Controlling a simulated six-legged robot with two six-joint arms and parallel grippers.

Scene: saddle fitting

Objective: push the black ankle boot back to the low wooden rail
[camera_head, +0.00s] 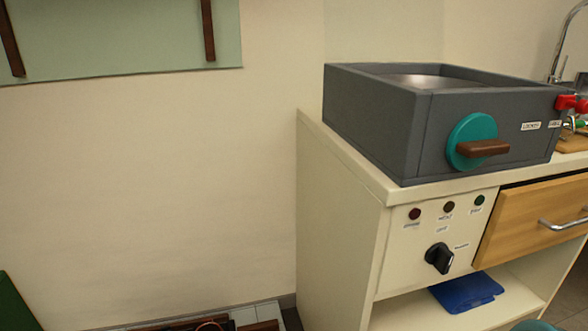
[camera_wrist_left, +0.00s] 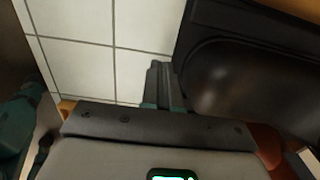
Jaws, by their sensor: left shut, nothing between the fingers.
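In the left wrist view my left gripper (camera_wrist_left: 161,72) is shut and empty, its narrow grey fingers together above the white tiles. A large, smooth, black form (camera_wrist_left: 245,75) with a rounded edge lies just right of the fingers. It may be the black ankle boot, but the close crop leaves this unclear, and I cannot tell whether the fingers touch it. In the head view neither gripper shows. Brown wooden edges (camera_head: 262,326) and dark shapes are cut off at the bottom, and I cannot tell whether the low wooden rail is among them.
A cream cabinet (camera_head: 340,215) with a grey box (camera_head: 370,120) on top stands at the right in the head view. A blue item (camera_head: 466,293) lies on its lower shelf. White tiled floor (camera_wrist_left: 85,65) is open left of the fingers in the wrist view.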

